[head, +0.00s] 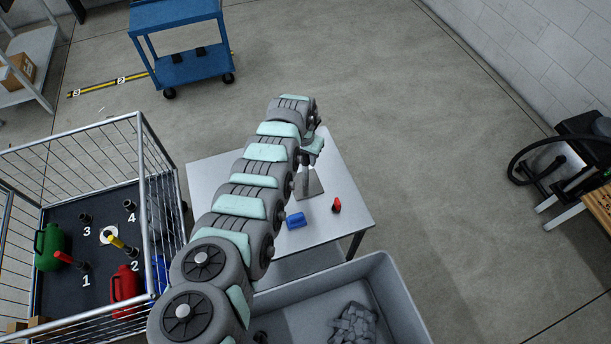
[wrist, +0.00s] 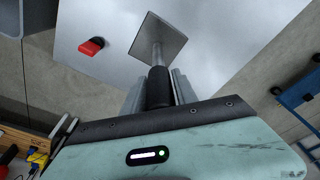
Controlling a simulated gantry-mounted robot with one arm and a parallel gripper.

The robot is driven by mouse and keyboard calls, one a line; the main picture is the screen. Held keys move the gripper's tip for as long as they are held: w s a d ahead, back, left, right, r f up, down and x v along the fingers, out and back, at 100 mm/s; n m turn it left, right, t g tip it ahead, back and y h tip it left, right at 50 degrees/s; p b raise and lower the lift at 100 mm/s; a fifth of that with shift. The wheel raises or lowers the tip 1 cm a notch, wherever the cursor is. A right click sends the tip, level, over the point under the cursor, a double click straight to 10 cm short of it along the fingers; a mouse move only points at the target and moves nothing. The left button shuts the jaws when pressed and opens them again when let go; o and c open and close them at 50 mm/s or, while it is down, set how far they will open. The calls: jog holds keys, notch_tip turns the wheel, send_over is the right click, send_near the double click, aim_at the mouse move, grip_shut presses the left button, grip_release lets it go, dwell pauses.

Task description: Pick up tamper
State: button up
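The tamper has a square grey metal plate (wrist: 158,40), a thin shaft and a black grip (wrist: 158,88). In the head view its plate (head: 311,185) shows at the table's middle, below my wrist. I cannot tell whether the plate rests on the table or is slightly above it. My gripper (wrist: 159,92) has one finger on each side of the black grip, and both look to be against it. In the head view the gripper (head: 312,158) is partly hidden by my wrist.
The tamper is over a white table (head: 345,215). A red object (head: 336,205) and a blue object (head: 295,220) lie close by; the red one (wrist: 91,46) also shows in the wrist view. A grey bin (head: 390,300), wire cart (head: 75,240) and blue trolley (head: 180,65) stand around.

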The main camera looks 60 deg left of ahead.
grip_shut()
jog(key=shift+r, duration=0.2)
dwell(0.4)
